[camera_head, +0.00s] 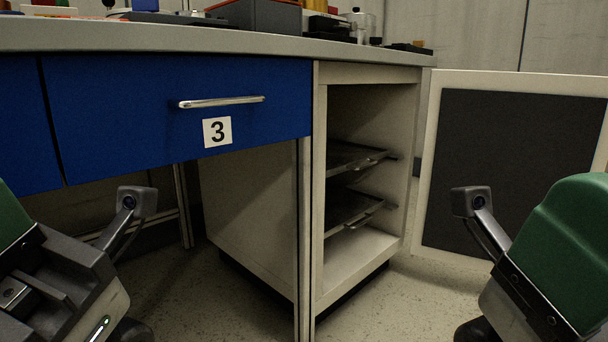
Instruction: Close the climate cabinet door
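The climate cabinet (360,262) stands under the right end of the bench, its front open and two dark shelves (352,207) showing inside. Its door (432,150), a pale frame around a dark panel, stands swung wide open to the right; its far edge is cut off by the picture. My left gripper (62,285) is at the lower left, apart from the cabinet. My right gripper (535,300) is at the lower right, in front of the door's lower part in the picture; I cannot tell any contact. The fingertips of both are not clearly visible.
A blue drawer (130,110) with a metal handle (222,102) and a "3" label is shut, left of the cabinet. The benchtop (200,40) carries several items along its back. The floor (420,300) before the cabinet opening looks clear.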

